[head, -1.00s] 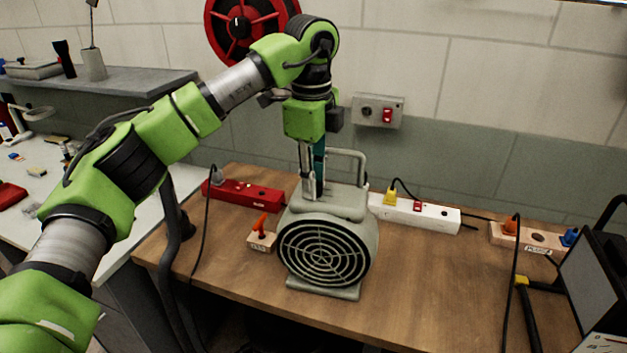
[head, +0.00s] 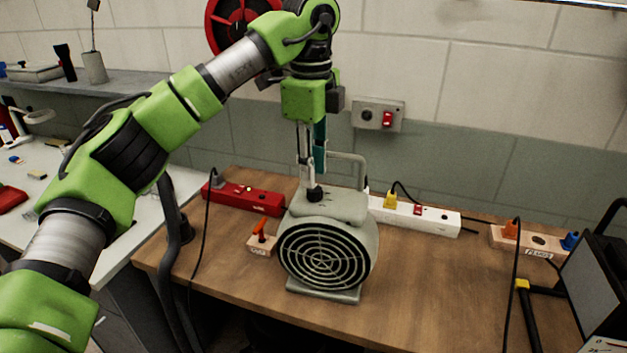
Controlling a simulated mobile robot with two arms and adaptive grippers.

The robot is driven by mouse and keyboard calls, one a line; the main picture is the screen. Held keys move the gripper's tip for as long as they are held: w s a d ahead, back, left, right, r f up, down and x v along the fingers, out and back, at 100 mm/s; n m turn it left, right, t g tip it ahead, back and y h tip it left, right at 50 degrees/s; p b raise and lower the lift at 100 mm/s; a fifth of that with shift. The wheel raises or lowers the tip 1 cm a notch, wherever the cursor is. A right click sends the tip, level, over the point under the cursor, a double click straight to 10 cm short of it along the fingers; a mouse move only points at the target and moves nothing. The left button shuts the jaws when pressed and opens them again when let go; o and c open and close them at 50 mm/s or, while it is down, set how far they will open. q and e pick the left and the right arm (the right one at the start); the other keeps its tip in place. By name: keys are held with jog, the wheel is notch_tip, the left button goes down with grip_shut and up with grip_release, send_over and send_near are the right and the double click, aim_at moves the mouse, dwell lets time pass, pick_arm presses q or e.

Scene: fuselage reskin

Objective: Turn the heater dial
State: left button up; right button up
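The grey-green heater (head: 326,245) with a round front grille stands on the wooden bench. Its small black dial (head: 315,194) shows on top of the casing, and a tube handle (head: 362,165) rises at the right. My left gripper (head: 312,178) points straight down just above the dial. Its fingers look a little apart, with a narrow gap between them and nothing seen in it. Whether a fingertip still touches the dial is hard to tell. My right gripper is not in view.
A red power strip (head: 243,197) and a small block with an orange switch (head: 262,241) are left of the heater. A white power strip (head: 415,215) is behind right. A wooden socket block (head: 530,242) and dark-framed panel (head: 590,280) are at right.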

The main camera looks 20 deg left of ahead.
pick_arm(q)
notch_tip(320, 180, up, 8)
jog(key=shift+s, duration=0.2)
dwell(0.5)
